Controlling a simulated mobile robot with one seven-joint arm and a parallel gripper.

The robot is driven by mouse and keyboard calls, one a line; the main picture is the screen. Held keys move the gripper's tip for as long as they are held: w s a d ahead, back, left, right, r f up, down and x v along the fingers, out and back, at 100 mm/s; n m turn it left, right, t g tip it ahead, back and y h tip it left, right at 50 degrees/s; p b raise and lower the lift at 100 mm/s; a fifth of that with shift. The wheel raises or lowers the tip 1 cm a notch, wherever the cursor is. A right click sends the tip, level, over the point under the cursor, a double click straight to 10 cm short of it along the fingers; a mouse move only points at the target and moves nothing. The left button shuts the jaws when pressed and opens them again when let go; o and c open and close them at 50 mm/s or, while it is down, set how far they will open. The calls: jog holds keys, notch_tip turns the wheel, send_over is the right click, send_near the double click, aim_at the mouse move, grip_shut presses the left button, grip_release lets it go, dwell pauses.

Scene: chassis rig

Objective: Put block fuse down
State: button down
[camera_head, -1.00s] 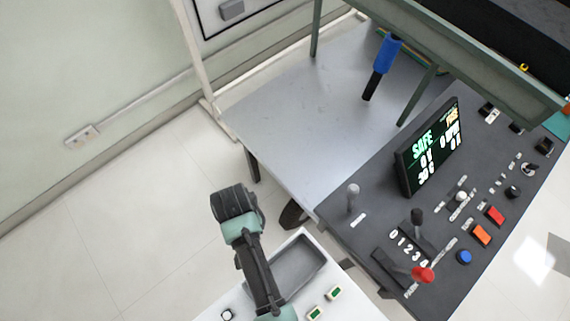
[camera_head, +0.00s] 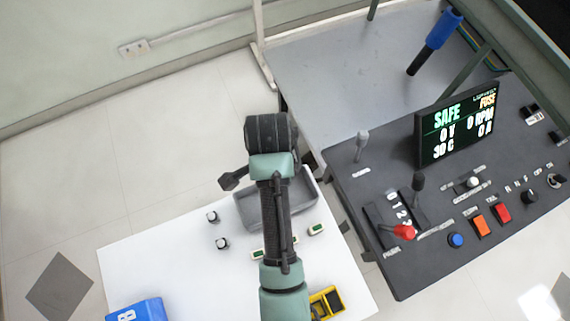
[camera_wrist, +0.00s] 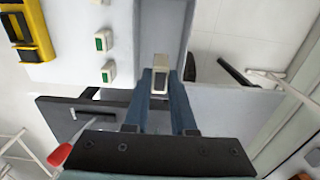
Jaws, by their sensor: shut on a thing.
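My gripper (camera_wrist: 160,88) shows in the wrist view with its two blue-grey fingers shut on a block fuse (camera_wrist: 160,62). The fuse is a small beige block with a grey window, held at the fingertips. Behind it in that view is the grey tray (camera_wrist: 163,18), so the fuse appears in front of the tray's end; I cannot tell its height. In the head view my arm hides the gripper and the held fuse. Two similar beige blocks with green windows lie on the white table, one (camera_head: 316,230) right of my arm and one (camera_head: 258,253) partly behind it.
The white table (camera_head: 165,265) also bears the grey tray (camera_head: 308,188), two small black-topped knobs (camera_head: 221,243), a blue box (camera_head: 136,311) and a yellow-black item (camera_head: 328,302). A dark control panel (camera_head: 345,190) with levers and a screen reading SAFE (camera_head: 455,125) stands right.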

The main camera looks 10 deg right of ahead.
notch_tip(320, 180, down, 10)
dwell(0.5)
jog(key=shift+f, duration=0.1)
jog(key=c, duration=0.7)
grip_release()
jog(key=shift+c, duration=0.2)
